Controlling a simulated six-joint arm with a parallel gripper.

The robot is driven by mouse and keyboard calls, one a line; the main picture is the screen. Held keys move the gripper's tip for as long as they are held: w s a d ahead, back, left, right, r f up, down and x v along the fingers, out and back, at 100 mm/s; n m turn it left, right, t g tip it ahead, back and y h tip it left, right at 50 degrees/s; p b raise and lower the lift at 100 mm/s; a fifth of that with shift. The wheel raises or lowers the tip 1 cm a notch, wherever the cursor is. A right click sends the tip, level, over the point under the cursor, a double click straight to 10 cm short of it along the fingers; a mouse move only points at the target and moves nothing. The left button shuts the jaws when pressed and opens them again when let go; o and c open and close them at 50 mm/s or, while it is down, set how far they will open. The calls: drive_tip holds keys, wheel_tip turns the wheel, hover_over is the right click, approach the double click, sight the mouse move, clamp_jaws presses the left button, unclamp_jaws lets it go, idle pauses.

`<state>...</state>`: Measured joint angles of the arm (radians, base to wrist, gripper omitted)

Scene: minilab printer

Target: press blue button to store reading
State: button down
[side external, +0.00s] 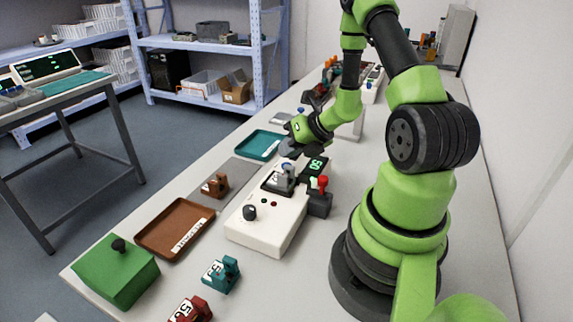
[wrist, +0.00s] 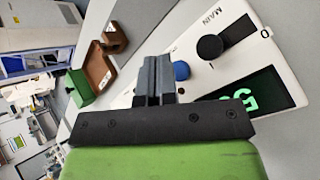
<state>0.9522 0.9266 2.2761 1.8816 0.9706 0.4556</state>
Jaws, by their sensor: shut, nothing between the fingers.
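The blue button (wrist: 181,70) is a small round cap on a white panel in the wrist view, just right of my fingers. My gripper (wrist: 155,62) is shut and empty, with its dark fingers together. The fingers overlap the panel's edge in the picture, and I cannot tell whether they touch the button. A black knob (wrist: 210,47) marked MAIN and a lit green display (wrist: 250,95) are on the same panel.
A brown tray (side external: 176,212), teal tray (side external: 259,145), green box (side external: 114,272) and teal block (side external: 221,274) share the bench. A shelf rack (side external: 205,45) stands behind.

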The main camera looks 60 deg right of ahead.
drive_tip(key=shift+f, duration=0.4)
drive_tip(key=shift+f, duration=0.45)
idle(0.7)
drive_tip(key=shift+r, duration=0.9)
drive_tip(key=shift+r, duration=2.5)
